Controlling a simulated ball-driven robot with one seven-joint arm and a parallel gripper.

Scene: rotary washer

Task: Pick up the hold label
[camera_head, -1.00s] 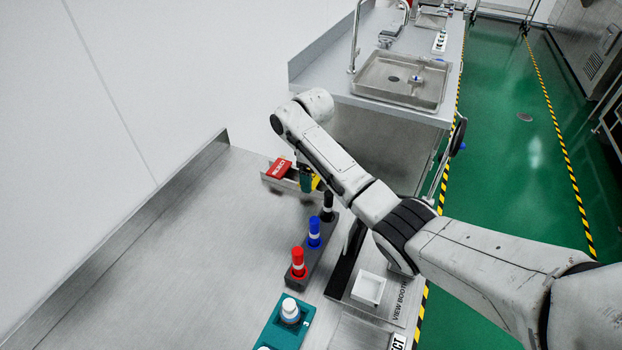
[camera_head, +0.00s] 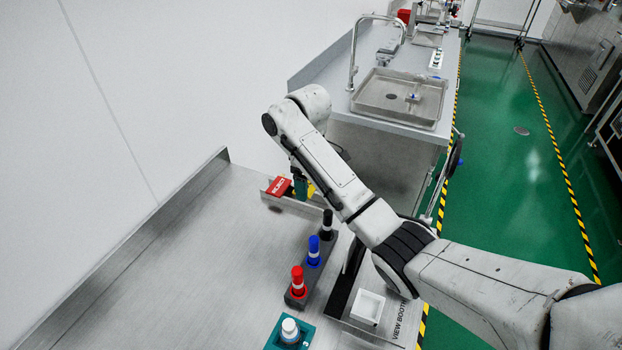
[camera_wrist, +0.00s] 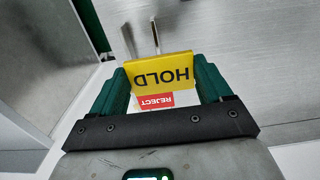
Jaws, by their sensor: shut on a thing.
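The hold label is a yellow plate (camera_wrist: 160,72) with "HOLD" in black letters, upside down in the wrist view. My gripper (camera_wrist: 160,85) is shut on it, with one green finger at each side edge. In the head view a bit of the yellow label (camera_head: 310,189) shows beside a green finger of my gripper (camera_head: 300,186), and my arm hides the rest. The red reject label (camera_head: 278,187) stands just left of my gripper at the bench's far end. It also shows just below the hold label in the wrist view (camera_wrist: 155,102).
A low metal holder (camera_head: 275,199) is under the labels. Black, blue (camera_head: 314,250) and red (camera_head: 298,281) markers stand in a dark rack nearby. A white tray (camera_head: 367,306) lies right of them. A sink (camera_head: 398,98) is beyond. The bench's left part is clear.

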